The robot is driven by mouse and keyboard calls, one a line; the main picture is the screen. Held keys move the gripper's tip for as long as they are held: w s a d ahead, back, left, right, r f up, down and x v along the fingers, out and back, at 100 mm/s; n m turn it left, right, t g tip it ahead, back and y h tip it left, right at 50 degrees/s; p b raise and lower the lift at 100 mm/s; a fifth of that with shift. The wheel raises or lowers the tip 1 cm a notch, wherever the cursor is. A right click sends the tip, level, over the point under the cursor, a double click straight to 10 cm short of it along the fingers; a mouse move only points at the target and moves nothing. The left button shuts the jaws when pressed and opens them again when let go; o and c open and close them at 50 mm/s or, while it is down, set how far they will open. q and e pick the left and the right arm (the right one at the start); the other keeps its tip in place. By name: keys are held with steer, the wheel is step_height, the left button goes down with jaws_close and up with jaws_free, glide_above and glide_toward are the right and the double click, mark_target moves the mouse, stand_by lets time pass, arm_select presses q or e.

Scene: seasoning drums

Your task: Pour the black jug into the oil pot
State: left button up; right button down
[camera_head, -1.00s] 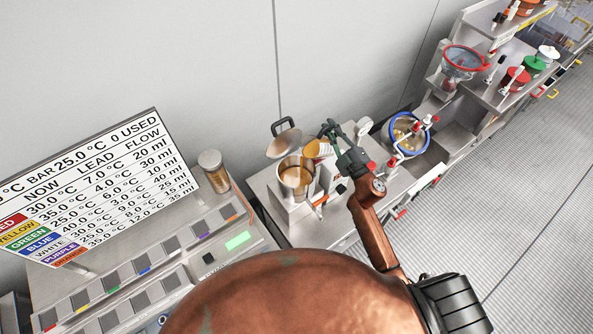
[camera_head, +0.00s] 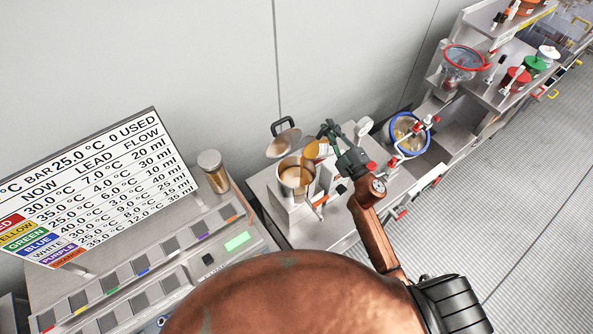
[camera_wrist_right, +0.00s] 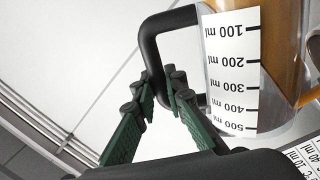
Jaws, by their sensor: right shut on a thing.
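The black jug (camera_head: 316,150) is a clear measuring jug with a black handle and amber liquid inside. It is tipped over the right rim of the oil pot (camera_head: 283,186). Amber liquid seems to run from its lip into the pot, where a pale brown surface shows. My right gripper (camera_head: 333,130) is shut on the jug's handle. In the right wrist view the gripper (camera_wrist_right: 160,88) has its green fingers at the black handle, and the jug (camera_wrist_right: 285,50) shows an upside-down ml scale. My left gripper is out of view.
A lid with a black handle (camera_head: 284,144) stands raised behind the pot. A blue-rimmed pot (camera_head: 410,133) is to the right. A shaker jar (camera_head: 213,171) stands to the left, by the sign board (camera_head: 95,190). Shelves with coloured lidded containers are at the upper right.

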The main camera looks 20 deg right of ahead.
steer(key=shift+s+a+r+n+b, duration=0.1)
steer(key=shift+s+a+n+b, duration=0.15)
steer(key=shift+a+n+b, duration=0.55)
stand_by(1.9)
steer(key=d+m+p, duration=0.1)
steer(key=m+p, duration=0.1)
steer(key=p, duration=0.1)
steer(key=w+d+m+p, duration=0.1)
steer(key=shift+d+r+m+h+p, duration=0.3)
steer(key=shift+d, duration=0.05)
steer(key=shift+d+f+m, duration=0.2)
steer(key=shift+f+m, duration=0.1)
steer(key=shift+f, duration=0.2)
steer(key=shift+w+d+m, duration=0.1)
steer(key=shift+d+m, duration=0.1)
steer(key=shift+m, duration=0.2)
steer(key=d+m+p, duration=0.2)
steer(key=p, duration=0.1)
steer(key=shift+w+d+f+m+h, duration=0.2)
steer(key=shift+w+m+h, duration=0.1)
steer(key=shift+w+h, duration=0.1)
steer(key=w+d+f+m+g, duration=0.1)
steer(key=d+f+m, duration=0.3)
steer(key=f+m, duration=0.2)
steer(key=shift+w+d, duration=0.3)
steer(key=shift+w, duration=0.05)
